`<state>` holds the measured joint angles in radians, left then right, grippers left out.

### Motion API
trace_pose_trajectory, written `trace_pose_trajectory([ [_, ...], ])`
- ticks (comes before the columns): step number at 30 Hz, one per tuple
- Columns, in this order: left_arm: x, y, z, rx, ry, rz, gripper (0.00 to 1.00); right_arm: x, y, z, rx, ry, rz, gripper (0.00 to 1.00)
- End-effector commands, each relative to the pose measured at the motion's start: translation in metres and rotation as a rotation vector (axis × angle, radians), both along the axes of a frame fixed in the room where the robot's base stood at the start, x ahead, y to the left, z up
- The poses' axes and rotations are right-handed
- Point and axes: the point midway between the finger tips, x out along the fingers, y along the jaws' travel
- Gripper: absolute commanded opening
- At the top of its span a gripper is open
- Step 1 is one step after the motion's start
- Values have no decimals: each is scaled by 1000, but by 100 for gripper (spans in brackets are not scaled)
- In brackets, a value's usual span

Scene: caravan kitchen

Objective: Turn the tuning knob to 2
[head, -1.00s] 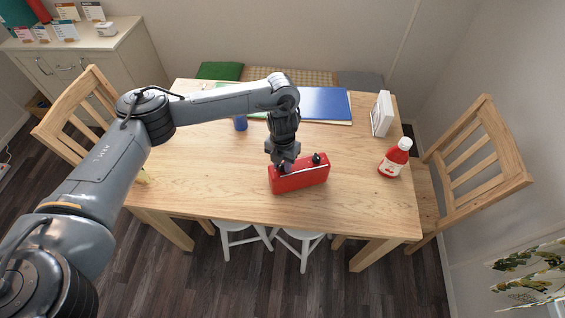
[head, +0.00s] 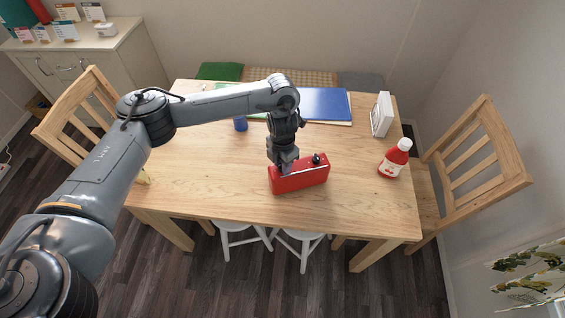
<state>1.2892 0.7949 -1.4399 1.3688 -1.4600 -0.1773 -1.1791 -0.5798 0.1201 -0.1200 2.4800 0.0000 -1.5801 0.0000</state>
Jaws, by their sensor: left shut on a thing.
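A red radio (head: 300,179) stands on the wooden table, near its front edge. A dark knob (head: 316,158) shows on its top at the right. My left gripper (head: 284,167) is over the top left part of the radio, pointing down, and is shut on a small part there. That part is hidden by the fingers, and I cannot tell whether it is the tuning knob. No scale or number on the radio can be read from here. My right gripper is not in view.
On the table (head: 200,180) a red bottle (head: 394,158) and a white holder (head: 382,114) stand to the right. A blue folder (head: 325,102) lies at the back, and a blue cup (head: 240,124) stands left of my wrist. The table front is clear.

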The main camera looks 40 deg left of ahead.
Motion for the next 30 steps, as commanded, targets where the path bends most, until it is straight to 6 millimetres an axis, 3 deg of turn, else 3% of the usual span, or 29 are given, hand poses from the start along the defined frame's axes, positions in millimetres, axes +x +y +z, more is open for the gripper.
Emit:
trace_pose_trajectory([
  [5,0,0,0,0,-1,1,0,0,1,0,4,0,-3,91],
  [6,0,0,0,0,-1,1,32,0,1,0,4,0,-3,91],
  [11,0,0,0,0,-1,1,56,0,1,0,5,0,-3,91],
  [22,1,0,4,0,-2,0,56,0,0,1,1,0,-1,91],
  [30,1,0,38,1,-4,-1,56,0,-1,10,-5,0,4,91],
])
